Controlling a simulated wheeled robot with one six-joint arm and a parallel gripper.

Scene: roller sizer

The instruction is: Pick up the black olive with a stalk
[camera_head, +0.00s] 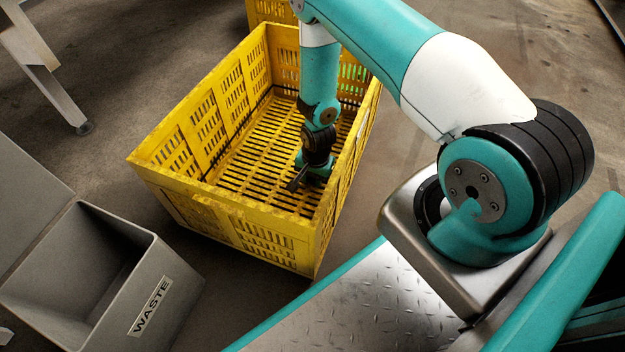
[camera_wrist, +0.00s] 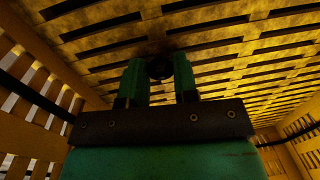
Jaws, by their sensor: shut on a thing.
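The black olive (camera_wrist: 159,68) is a small dark round thing held between my gripper's two green fingers in the wrist view. I cannot make out its stalk in the dark picture. My gripper (camera_wrist: 157,74) is shut on the olive, close to the slatted floor of the yellow crate. In the head view my gripper (camera_head: 296,182) is down inside the yellow crate (camera_head: 205,203), near its front right part. The olive is hidden from the head view.
The crate's tall slotted walls surround my gripper, with the right wall close by. A grey bin labelled WASTE (camera_head: 150,306) stands at the lower left. A second yellow crate (camera_head: 270,12) is behind. The rest of the crate floor looks empty.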

